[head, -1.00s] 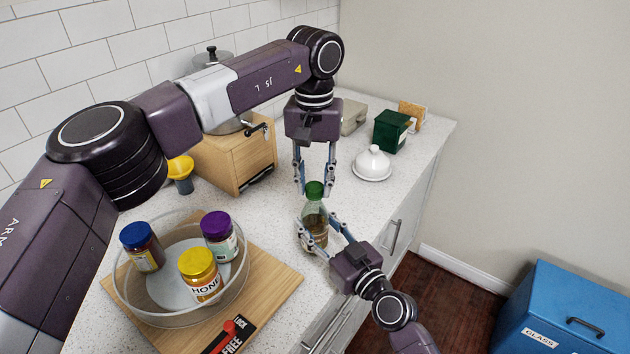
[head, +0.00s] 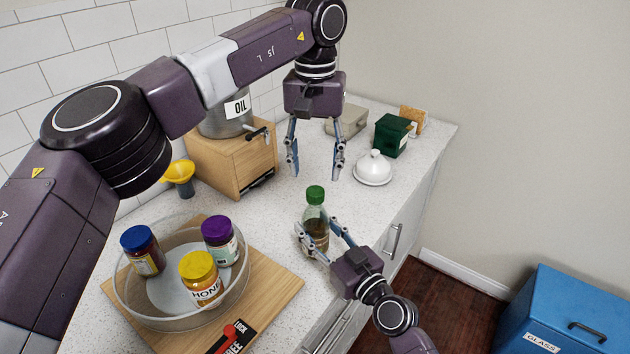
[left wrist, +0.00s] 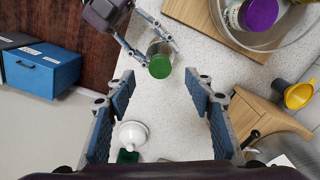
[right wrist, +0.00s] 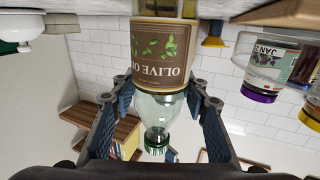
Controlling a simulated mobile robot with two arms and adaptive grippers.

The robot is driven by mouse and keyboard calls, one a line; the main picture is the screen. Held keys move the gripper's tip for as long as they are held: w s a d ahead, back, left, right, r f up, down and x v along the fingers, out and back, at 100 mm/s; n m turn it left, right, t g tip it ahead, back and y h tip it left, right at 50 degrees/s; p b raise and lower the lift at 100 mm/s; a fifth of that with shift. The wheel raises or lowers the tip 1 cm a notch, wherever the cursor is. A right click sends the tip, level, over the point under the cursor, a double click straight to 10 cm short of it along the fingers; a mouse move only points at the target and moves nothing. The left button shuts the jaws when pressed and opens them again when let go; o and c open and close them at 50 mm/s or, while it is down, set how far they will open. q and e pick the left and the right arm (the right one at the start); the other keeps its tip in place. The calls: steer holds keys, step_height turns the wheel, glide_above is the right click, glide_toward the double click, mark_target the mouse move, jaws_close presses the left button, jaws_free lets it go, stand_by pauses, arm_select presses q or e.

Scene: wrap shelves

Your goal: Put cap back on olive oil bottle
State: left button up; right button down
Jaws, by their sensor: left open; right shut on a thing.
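The olive oil bottle (head: 317,229) stands upright on the counter, with its labelled body also in the right wrist view (right wrist: 160,55). The green cap (head: 315,194) sits on top of its neck; it also shows from above in the left wrist view (left wrist: 160,66). How tightly it sits cannot be told. My right gripper (head: 318,238) is shut on the bottle's body from the front right. My left gripper (head: 314,174) is open and empty, raised above and behind the cap, its fingers pointing down and clear of it.
A glass bowl (head: 128,305) with several jars stands on a wooden board (head: 270,285) at left. An oil dispenser (head: 225,120) on a wooden box (head: 225,160), a yellow funnel (head: 180,172) and a white butter dish (head: 373,168) stand behind. Bare counter surrounds the bottle.

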arm_select(q)
step_height(320, 180, up, 6)
steer(key=shift+r, duration=0.25)
arm_select(e)
steer(key=c, duration=1)
jaws_free()
steer(key=shift+c, duration=0.2)
steer(key=shift+s, duration=0.1)
steer(key=v, duration=1.2)
arm_select(q)
steer(key=shift+f, duration=0.1)
arm_select(e)
steer(key=shift+f, duration=0.1)
